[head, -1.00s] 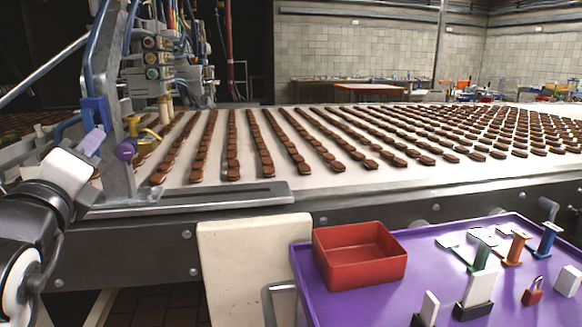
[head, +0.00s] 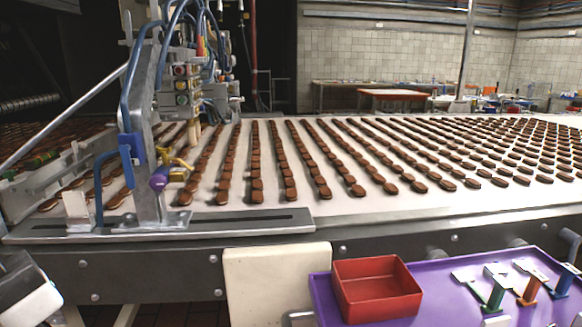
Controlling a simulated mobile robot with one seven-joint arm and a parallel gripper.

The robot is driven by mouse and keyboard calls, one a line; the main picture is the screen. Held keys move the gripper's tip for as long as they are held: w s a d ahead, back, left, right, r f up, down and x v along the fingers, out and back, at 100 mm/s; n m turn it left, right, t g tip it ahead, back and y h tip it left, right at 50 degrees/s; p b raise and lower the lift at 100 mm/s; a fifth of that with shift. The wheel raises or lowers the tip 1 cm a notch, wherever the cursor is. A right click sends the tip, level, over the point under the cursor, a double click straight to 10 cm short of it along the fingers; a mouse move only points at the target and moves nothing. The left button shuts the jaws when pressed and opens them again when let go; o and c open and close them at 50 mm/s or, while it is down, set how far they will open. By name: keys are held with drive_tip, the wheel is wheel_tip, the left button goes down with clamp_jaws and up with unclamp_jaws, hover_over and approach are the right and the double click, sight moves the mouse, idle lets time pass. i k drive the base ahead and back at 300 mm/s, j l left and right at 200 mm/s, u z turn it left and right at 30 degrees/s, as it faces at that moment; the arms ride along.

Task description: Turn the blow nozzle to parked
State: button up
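A brass fitting (head: 176,164) that looks like the blow nozzle sits on the grey metal post at the belt's near left edge, pointing right over the belt. A purple knob (head: 158,180) is beside it on the post. A blue clamp (head: 131,146) with a bent blue tube is just left of them. No label or marked position is readable. A white and dark part of my arm, perhaps my gripper (head: 27,296), is at the lower left corner, well below and apart from the nozzle. No fingers can be made out.
A wide belt (head: 360,208) carries rows of chocolate-coated biscuits. A slotted rail (head: 262,224) runs along its near edge, with a white plate (head: 77,208) upright at left. A red tray (head: 376,290) sits on a purple table (head: 428,300) with several coloured-handled tools.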

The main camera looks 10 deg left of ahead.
sight(166, 160)
drive_tip(key=j+z, duration=0.1)
drive_tip(key=j, duration=2.25)
drive_tip(key=j+z, duration=0.15)
drive_tip(key=z, duration=0.9)
drive_tip(key=i+j, duration=0.05)
